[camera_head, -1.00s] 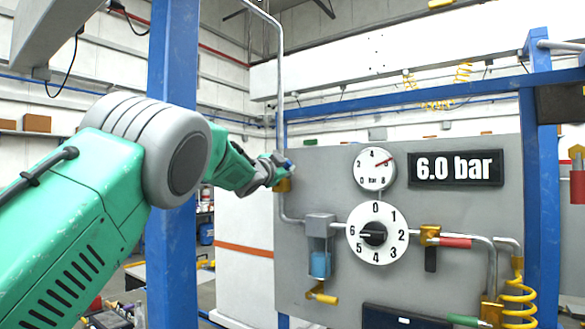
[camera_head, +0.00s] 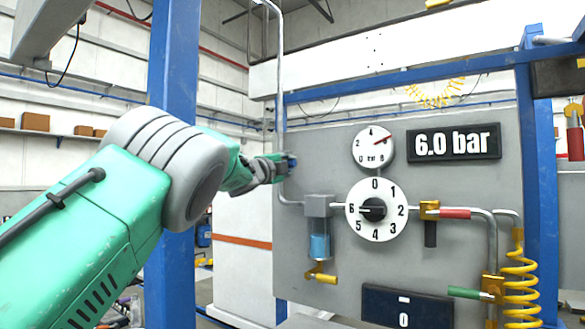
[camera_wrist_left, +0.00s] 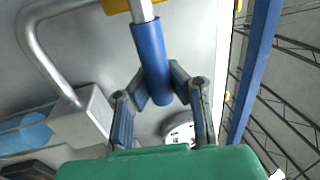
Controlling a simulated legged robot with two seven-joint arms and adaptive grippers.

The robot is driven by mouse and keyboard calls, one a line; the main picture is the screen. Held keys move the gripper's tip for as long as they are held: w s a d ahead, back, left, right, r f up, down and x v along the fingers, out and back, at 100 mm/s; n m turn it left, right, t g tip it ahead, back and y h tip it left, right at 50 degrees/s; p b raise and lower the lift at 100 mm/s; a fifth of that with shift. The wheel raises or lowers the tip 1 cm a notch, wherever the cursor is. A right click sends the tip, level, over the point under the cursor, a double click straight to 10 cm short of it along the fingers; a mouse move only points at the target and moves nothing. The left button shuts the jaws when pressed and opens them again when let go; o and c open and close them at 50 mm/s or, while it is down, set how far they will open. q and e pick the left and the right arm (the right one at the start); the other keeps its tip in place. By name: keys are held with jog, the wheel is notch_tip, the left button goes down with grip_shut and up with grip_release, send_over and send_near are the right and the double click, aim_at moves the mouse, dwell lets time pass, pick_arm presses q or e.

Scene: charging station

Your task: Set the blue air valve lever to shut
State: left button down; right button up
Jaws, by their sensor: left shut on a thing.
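The blue air valve lever (camera_wrist_left: 152,62) shows in the left wrist view. It has a blue sleeve on a metal stem that runs to a yellow valve body (camera_wrist_left: 115,4) at the top edge. My left gripper (camera_wrist_left: 157,92) is shut on the blue sleeve, with fingers on both sides near its lower end. In the head view my left gripper (camera_head: 284,167) is at the left edge of the grey panel, beside the vertical pipe. The valve body is hidden there. My right gripper is not in view.
The grey panel (camera_head: 460,270) carries a pressure gauge (camera_head: 374,147), a "6.0 bar" display (camera_head: 455,143), a numbered dial (camera_head: 390,192) and a filter with a blue bowl (camera_head: 319,240). A red-handled valve (camera_head: 455,214) and a yellow coiled hose (camera_head: 520,275) are at the right.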

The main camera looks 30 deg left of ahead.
pick_arm(q)
jog(key=shift+a+f, duration=0.1)
jog(key=shift+f, duration=0.45)
jog(key=c, duration=1.9)
grip_release()
jog(key=shift+c, duration=0.2)
jog(key=o, duration=0.5)
jog(key=shift+r, duration=0.1)
jog(key=shift+s+a+r, duration=0.15)
jog(key=v, duration=1.2)
jog(key=shift+a, duration=0.1)
